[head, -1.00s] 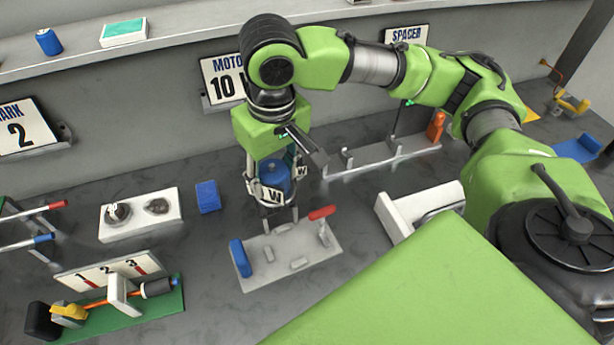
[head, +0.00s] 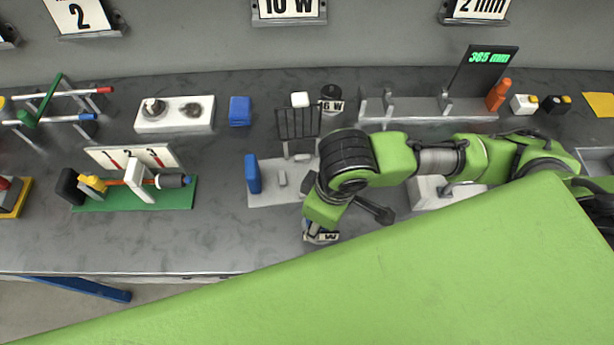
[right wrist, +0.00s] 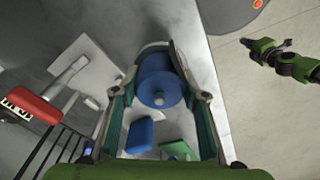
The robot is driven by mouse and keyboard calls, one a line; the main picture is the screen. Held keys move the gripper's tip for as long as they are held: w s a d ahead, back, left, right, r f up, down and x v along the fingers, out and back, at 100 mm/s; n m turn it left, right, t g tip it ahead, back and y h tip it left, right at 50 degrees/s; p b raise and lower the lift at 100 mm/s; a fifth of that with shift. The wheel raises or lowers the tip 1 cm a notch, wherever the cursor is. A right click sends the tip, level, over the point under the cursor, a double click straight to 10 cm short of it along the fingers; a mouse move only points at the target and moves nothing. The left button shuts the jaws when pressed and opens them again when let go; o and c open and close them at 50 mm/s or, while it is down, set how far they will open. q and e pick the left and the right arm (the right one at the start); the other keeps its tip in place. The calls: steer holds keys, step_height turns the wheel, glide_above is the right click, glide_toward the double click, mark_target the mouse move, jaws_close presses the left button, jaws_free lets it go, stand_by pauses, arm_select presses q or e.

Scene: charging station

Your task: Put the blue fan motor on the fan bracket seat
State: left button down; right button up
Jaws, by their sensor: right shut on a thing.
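In the right wrist view the blue fan motor (right wrist: 158,80), a round body with a small hub, sits between the two fingers of my right gripper (right wrist: 162,98), which is shut on it. In the head view my right gripper (head: 322,228) is low near the table's front edge; it and the arm hide most of the motor. A grey plate (head: 268,192) with an upright blue block (head: 252,173) and small grey blocks lies just left of the gripper. I cannot tell for sure which part is the fan bracket seat. A green jointed arm, seemingly my left, shows in the right wrist view; its gripper (right wrist: 248,46) is too small to read.
A black grille (head: 298,122) stands behind the grey plate. A green board (head: 190,195) with a numbered scale lies to the left, a white two-well block (head: 174,116) behind it. A grey rack (head: 425,110) stands at the back right. The front strip left of my gripper is clear.

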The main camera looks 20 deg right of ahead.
steer(key=shift+s+a+f+n, duration=0.6)
steer(key=shift+s+a+f, duration=0.35)
steer(key=shift+s, duration=0.25)
steer(key=p, duration=0.3)
glide_above(304, 176)
steer(key=s, duration=0.3)
steer(key=shift+w+a, duration=0.1)
steer(key=shift+a, duration=0.05)
steer(key=shift+w+d, duration=0.25)
steer(key=shift+w, duration=1)
steer(key=shift+f+p, duration=0.35)
steer(key=shift+f, duration=0.45)
steer(key=shift+c, duration=1.3)
steer(key=shift+s+f, duration=0.1)
steer(key=shift+s, duration=0.2)
steer(key=o, duration=1.3)
steer(key=shift+w, duration=0.1)
steer(key=shift+o, duration=1.1)
steer(key=shift+w+f, duration=0.1)
steer(key=shift+w, duration=0.1)
